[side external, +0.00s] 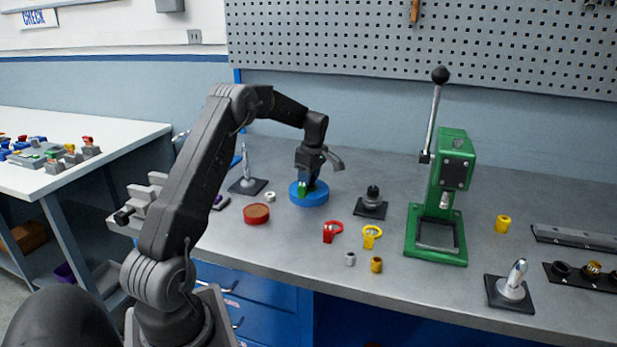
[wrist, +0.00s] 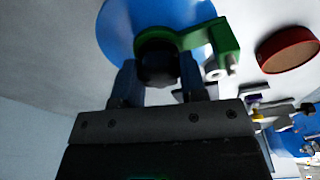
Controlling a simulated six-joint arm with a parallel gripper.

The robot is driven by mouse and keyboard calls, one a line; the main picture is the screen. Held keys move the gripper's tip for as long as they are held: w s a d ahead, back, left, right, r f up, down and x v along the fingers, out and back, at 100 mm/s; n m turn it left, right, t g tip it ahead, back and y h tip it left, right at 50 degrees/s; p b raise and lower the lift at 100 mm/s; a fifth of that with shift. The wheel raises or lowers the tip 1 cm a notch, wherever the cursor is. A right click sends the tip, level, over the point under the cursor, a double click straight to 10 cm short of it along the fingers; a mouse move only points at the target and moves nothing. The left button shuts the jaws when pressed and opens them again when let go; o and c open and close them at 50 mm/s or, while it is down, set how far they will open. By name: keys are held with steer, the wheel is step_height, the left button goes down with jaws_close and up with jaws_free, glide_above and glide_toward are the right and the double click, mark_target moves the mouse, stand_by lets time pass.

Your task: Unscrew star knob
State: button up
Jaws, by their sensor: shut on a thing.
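The blue round base (side external: 318,200) stands on the grey bench, and it also shows in the wrist view (wrist: 118,30). A green bracket (wrist: 222,38) lies over it and reaches out past its edge. The dark star knob (wrist: 157,66) sits at the bracket's rounded end. My gripper (wrist: 158,82) points down over the base and is shut on the knob, one finger on each side. In the side external view my gripper (side external: 306,180) hides the knob, and only a bit of green shows below the fingers.
A red-brown round dish (side external: 256,214) and a small pale ring (side external: 270,197) lie close by on the left. Red (side external: 331,232) and yellow (side external: 372,236) ring parts lie in front. A dark post on a plate (side external: 372,203) and a green press (side external: 438,210) stand right.

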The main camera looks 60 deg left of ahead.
steer(key=n, duration=0.4)
steer(key=shift+w+h, duration=0.15)
steer(key=shift+h, duration=0.15)
steer(key=n, duration=0.5)
steer(key=shift+r+n+g+h, duration=0.1)
steer(key=shift+n+g+h, duration=0.2)
steer(key=shift+n, duration=0.1)
steer(key=o, duration=1.2)
steer(key=shift+c, duration=0.2)
